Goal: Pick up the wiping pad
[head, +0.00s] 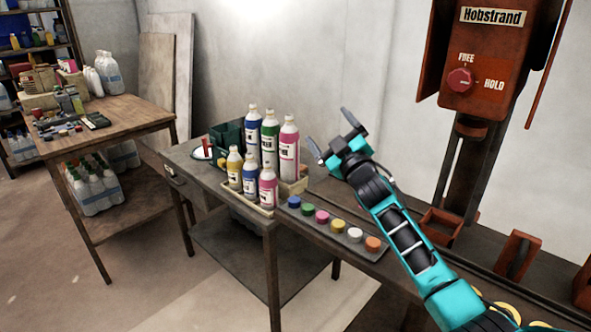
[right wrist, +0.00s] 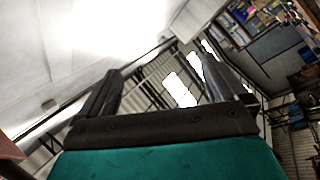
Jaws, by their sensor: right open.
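I cannot pick out the wiping pad with certainty. A small yellow item (head: 222,162) lies by the green crate (head: 227,136) on the near table, partly hidden by bottles, and I cannot tell what it is. My right gripper (head: 332,132) is open and empty, raised in the air to the right of the bottles. In the right wrist view its two fingers (right wrist: 158,85) stand apart with nothing between them, pointing up toward the ceiling and far wall. My left gripper is not in view.
Several coloured bottles (head: 268,140) stand on the near table. A grey strip (head: 300,221) with several coloured knobs lies in front of them. A red Hobstrand machine (head: 482,60) stands at the right. A wooden table (head: 120,112) with clutter is at the left.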

